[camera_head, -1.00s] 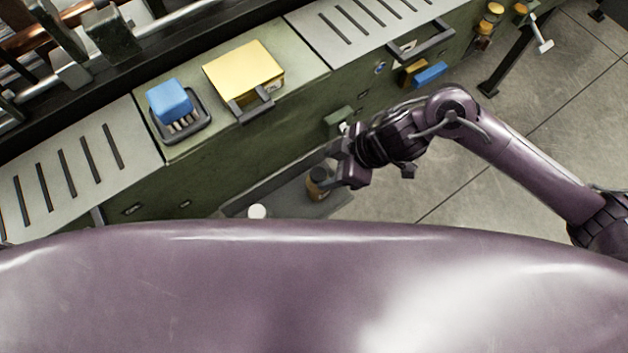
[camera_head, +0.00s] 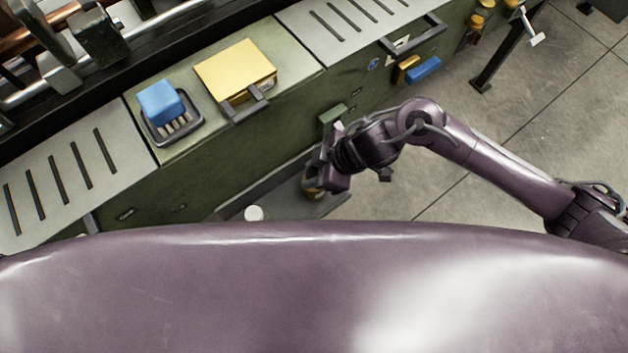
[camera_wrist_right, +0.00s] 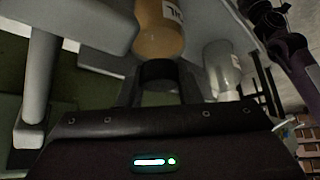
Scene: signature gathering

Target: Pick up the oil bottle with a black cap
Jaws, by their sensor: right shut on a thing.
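The oil bottle with a black cap (camera_head: 312,188) is amber and stands on the low grey shelf at the foot of the green machine, mostly covered by my right gripper (camera_head: 326,178). In the right wrist view the amber bottle body (camera_wrist_right: 161,30) points away from the gripper, and its black cap (camera_wrist_right: 159,72) lies between the two fingers. My right gripper (camera_wrist_right: 159,88) is shut on the cap. I cannot tell whether the bottle's base touches the shelf. My left gripper is not in view.
A pale bottle with a white top (camera_head: 254,213) stands to the left on the shelf (camera_head: 285,207); it also shows in the right wrist view (camera_wrist_right: 222,68). A yellow box (camera_head: 235,70) and a blue block (camera_head: 161,100) are on the machine top. Open floor lies right.

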